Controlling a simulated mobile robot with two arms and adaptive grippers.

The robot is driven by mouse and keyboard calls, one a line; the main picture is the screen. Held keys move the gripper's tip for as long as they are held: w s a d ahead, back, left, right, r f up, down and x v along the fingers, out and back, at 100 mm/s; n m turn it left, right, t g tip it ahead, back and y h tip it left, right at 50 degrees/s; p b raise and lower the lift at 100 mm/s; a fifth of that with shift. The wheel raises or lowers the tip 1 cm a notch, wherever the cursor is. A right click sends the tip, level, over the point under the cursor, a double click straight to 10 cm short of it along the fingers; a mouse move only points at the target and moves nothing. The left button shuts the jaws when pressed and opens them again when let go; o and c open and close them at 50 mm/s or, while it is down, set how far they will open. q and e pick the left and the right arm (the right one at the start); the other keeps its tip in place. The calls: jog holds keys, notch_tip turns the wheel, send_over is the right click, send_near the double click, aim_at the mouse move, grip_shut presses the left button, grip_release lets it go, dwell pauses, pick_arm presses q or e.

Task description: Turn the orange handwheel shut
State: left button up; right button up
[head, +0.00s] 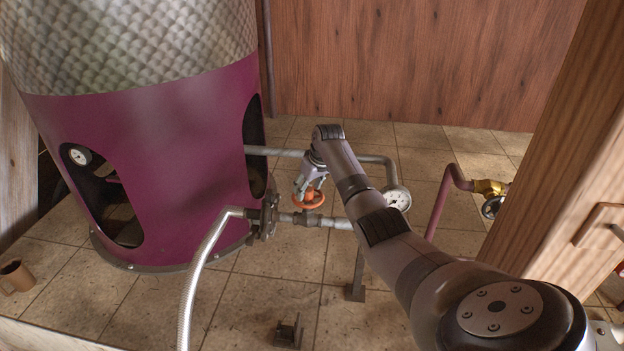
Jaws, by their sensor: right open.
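The orange handwheel (309,199) sits on a valve on the grey horizontal pipe (338,223), to the right of the purple still (160,160). My right arm reaches in from the lower right, and my right gripper (304,192) points down at the handwheel from just above it. Its fingers are open and come down over the wheel's left part; whether they touch it I cannot tell. The gripper hides part of the wheel's far side. My left gripper is not in view.
A round gauge (397,198) stands close right of my forearm. A silver hose (196,270) runs down at the front. A brass valve (489,187) and a wooden post (560,150) stand at right. A brown mug (15,277) is at left.

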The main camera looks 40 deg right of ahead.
jog(key=v, duration=1.1)
jog(key=shift+r, duration=0.25)
jog(key=shift+s+f, duration=0.1)
jog(key=shift+f, duration=0.05)
dwell(0.9)
